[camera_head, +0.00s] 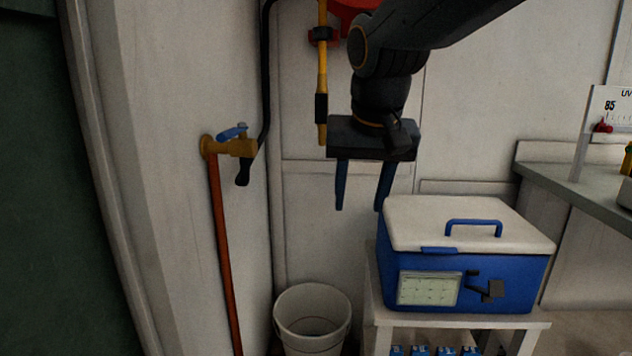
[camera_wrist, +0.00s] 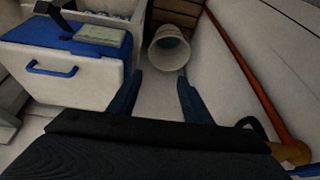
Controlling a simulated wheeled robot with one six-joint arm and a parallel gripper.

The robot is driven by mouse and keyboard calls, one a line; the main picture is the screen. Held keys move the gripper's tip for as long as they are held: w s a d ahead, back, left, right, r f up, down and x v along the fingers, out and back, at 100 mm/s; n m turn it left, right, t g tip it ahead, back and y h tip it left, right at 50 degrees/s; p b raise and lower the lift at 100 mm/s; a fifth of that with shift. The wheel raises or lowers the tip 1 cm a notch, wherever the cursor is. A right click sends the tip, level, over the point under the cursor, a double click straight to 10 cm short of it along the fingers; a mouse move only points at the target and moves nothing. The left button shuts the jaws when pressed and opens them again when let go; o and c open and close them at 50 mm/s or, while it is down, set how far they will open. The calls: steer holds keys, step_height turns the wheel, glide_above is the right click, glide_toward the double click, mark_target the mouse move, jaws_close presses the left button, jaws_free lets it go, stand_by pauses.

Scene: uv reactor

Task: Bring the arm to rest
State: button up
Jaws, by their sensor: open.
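My gripper (camera_head: 361,205) hangs from my dark arm in the upper middle of the head view, its two blue fingers pointing down and apart. Nothing is between them. It is in the air, above and to the left of a blue cooler box with a white lid (camera_head: 470,222). In the wrist view my gripper (camera_wrist: 158,78) also shows open and empty, with the cooler box (camera_wrist: 70,70) to the left and a white bucket (camera_wrist: 168,55) beyond the fingers.
The cooler stands on a white stand (camera_head: 372,312). The bucket (camera_head: 312,318) is on the floor. A brass tap (camera_head: 228,146) with a blue lever and a red-brown pipe (camera_head: 224,255) is on the left wall. A grey counter (camera_head: 570,178) is at right.

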steer(key=s+d+f+n+g, duration=0.3)
steer(key=s+f+g, duration=0.2)
steer(key=s+f, duration=1.3)
steer(key=d+r+m+p, duration=0.2)
steer(key=d+r+p, duration=0.6)
steer(key=p, duration=0.9)
steer(key=shift+s+d+r+m, duration=0.3)
steer(key=shift+d+r+m, duration=0.1)
steer(key=shift+r, duration=0.9)
